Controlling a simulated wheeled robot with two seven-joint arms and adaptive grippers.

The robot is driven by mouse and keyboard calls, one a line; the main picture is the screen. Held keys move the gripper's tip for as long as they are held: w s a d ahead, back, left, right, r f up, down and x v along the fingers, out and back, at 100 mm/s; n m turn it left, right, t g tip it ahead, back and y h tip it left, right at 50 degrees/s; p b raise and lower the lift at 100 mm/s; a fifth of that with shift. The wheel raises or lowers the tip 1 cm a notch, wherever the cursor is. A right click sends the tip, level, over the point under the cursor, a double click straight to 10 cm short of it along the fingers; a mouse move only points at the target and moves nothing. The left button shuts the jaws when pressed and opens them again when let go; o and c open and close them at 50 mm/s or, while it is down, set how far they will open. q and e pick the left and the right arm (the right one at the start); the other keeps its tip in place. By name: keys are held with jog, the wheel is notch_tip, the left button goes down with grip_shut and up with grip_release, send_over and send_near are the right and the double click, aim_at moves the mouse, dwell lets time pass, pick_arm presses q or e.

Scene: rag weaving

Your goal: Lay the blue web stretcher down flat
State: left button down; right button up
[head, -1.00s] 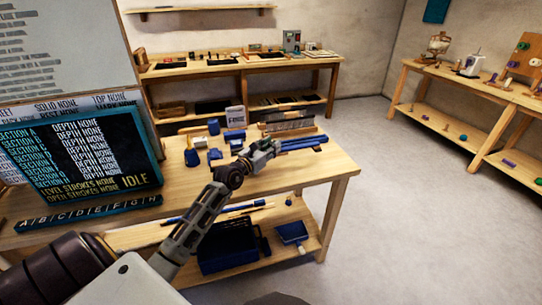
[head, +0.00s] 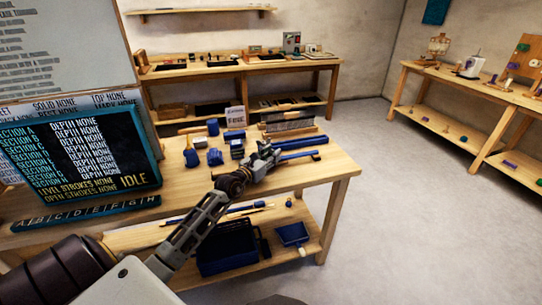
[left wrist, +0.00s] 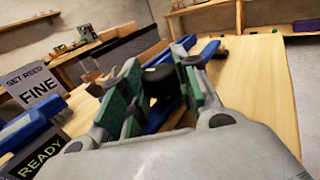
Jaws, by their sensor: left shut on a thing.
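My left gripper (head: 268,156) is over the near table's right part and is shut on the blue web stretcher (head: 297,159). The stretcher is a slim blue bar that sticks out to the right of the fingers and has a dark tip. In the left wrist view the green-padded fingers (left wrist: 157,88) close around a dark part, with blue (left wrist: 207,48) showing beyond them. The fingers hide the stretcher's middle. I cannot tell whether it touches the tabletop. My right gripper is not in view.
Another blue bar (head: 302,142) lies just behind the stretcher, near a dark comb-like reed (head: 289,124). Several blue blocks and tools (head: 214,157) stand left of the gripper, with a FINE card (head: 236,116) behind. The table's (head: 325,178) front right corner is bare.

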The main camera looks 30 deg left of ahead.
pick_arm(q)
jog(key=c, duration=1.5)
grip_release()
jog(key=shift+f, duration=0.15)
jog(key=o, duration=0.4)
jog(key=shift+o, duration=0.2)
jog(key=shift+r, duration=0.2)
